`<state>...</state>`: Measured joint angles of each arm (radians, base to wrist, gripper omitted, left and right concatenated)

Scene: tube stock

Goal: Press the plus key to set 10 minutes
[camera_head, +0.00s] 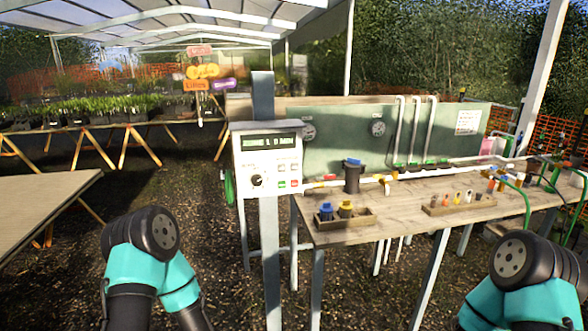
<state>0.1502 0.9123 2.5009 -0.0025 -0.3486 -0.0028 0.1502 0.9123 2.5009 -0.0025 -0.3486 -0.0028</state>
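A white control box (267,162) is mounted on a grey post left of the workbench. Its dark green display (269,142) shows small light text that seems to end in "0 MIN", though the letters are blurred. Below are a round black dial (257,180) on the left and a group of small keys (288,176) on the right, some with red or green marks. I cannot tell which one is the plus key. My arms show only as teal and black links at the bottom left and bottom right, apart from the box. Neither gripper is in view.
The wooden workbench (400,212) at right carries a black canister (352,178), a tray with blue and yellow-capped parts, a rack of small fittings and pipes. A bare table (45,205) stands at left. Open ground lies between that table and the post.

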